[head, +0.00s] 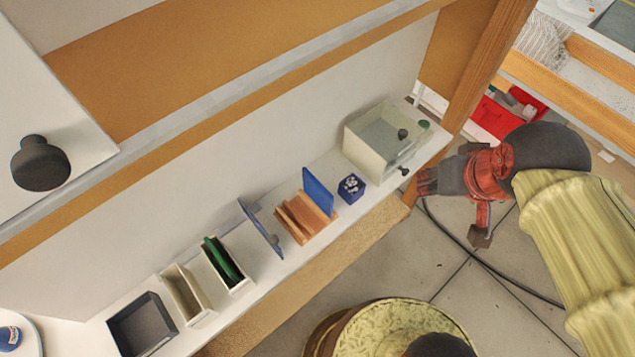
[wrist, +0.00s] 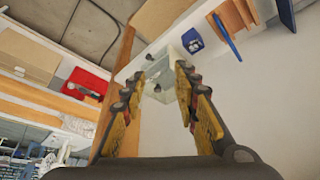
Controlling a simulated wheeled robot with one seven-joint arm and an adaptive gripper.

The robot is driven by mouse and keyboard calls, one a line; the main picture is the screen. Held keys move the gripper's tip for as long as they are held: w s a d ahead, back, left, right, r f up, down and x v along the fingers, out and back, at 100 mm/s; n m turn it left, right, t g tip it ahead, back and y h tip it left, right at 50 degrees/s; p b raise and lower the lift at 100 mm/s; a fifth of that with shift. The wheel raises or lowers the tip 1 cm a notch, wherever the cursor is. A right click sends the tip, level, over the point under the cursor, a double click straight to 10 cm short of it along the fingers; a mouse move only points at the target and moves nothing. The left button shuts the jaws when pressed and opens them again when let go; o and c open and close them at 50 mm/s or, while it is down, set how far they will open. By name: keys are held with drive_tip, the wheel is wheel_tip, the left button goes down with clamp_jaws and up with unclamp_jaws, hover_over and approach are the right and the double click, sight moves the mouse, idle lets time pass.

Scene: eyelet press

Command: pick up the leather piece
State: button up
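I cannot clearly make out a leather piece. Upright tan-brown flat pieces (head: 298,217) stand in a rack on the narrow white shelf, with a blue panel (head: 318,190) at their right end; whether one is leather I cannot tell. The brown pieces also show at the top of the wrist view (wrist: 236,18). My gripper (head: 428,181) is off the shelf's right end, beside the wooden post, apart from the rack. In the wrist view its two fingers (wrist: 160,76) are spread with nothing between them touching.
A clear-walled box (head: 370,147) with dark knobs stands at the shelf's right end. A small blue box (head: 351,187) holds white bits. Further left are a blue plate (head: 260,228), cream bins (head: 187,295) and a dark bin (head: 142,325). A wooden post (head: 484,65) rises near my gripper.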

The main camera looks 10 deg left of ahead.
drive_tip(key=w+a+f+n+g, duration=0.1)
drive_tip(key=w+a+n, duration=0.1)
drive_tip(key=w+a, duration=0.3)
drive_tip(key=n+g, duration=0.3)
drive_tip(key=n, duration=0.2)
approach(317, 180)
wheel_tip(317, 180, down, 3)
drive_tip(key=w+d, duration=0.1)
drive_tip(key=d, duration=0.2)
drive_tip(key=shift+n+y, duration=0.3)
drive_tip(key=shift+n, duration=0.5)
drive_tip(key=a+f, duration=0.1)
drive_tip(key=f, duration=0.1)
drive_tip(key=a+f, duration=0.1)
drive_tip(key=f, duration=0.1)
drive_tip(key=a+f, duration=0.1)
drive_tip(key=f, duration=0.1)
drive_tip(key=shift+s+a, duration=0.1)
drive_tip(key=shift+a, duration=0.1)
drive_tip(key=shift+a+f+b, duration=0.15)
drive_tip(key=shift+f+b, duration=0.1)
drive_tip(key=shift+f, duration=1.25)
drive_tip(key=shift+a+f+b, duration=0.1)
drive_tip(key=shift+f+b, duration=0.1)
drive_tip(key=shift+f, duration=1.3)
drive_tip(key=shift+c, duration=1)
clamp_jaws()
